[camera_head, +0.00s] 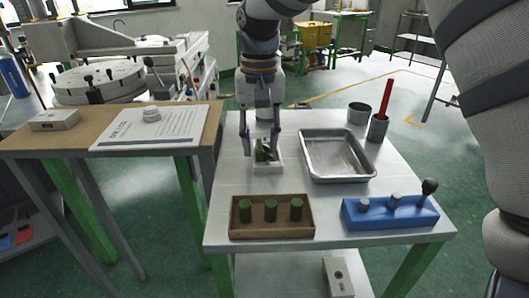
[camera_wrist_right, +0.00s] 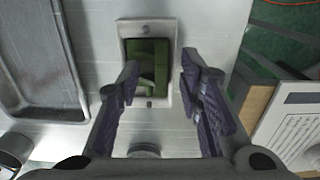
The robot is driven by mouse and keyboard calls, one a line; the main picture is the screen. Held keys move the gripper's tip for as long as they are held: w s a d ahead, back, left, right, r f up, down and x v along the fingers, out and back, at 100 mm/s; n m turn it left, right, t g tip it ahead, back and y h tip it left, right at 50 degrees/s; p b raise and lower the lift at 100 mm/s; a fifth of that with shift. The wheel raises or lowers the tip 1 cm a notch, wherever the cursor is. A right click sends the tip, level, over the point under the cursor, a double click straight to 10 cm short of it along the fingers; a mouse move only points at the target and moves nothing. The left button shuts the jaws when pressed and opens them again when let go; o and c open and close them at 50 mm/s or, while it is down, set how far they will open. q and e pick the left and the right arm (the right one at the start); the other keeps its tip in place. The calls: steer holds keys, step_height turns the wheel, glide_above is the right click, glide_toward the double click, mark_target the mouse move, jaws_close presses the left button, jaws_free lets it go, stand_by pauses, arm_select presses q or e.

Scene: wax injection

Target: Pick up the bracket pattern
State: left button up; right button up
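The green bracket pattern (camera_head: 266,152) sits in a pale open mould half (camera_head: 267,167) on the left rear part of the white table. In the right wrist view the pattern (camera_wrist_right: 147,65) is a dark green, roughly rectangular piece inside the mould frame (camera_wrist_right: 147,27). My right gripper (camera_head: 259,147) points down over the mould. Its fingers are spread, one to each side, and it also shows open and empty in the right wrist view (camera_wrist_right: 160,72). In the head view it partly hides the pattern. My left gripper is not in view.
An empty metal tray (camera_head: 337,179) lies close right of the mould. In front stand a wooden holder (camera_head: 271,229) with three green cylinders and a blue tool block (camera_head: 390,217). A cup (camera_head: 377,129) with a red stick and another cup (camera_head: 359,113) stand behind.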

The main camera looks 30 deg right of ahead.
steer(key=shift+f, duration=0.35)
jaws_close()
steer(key=shift+w+r, duration=0.1)
steer(key=shift+r, duration=0.05)
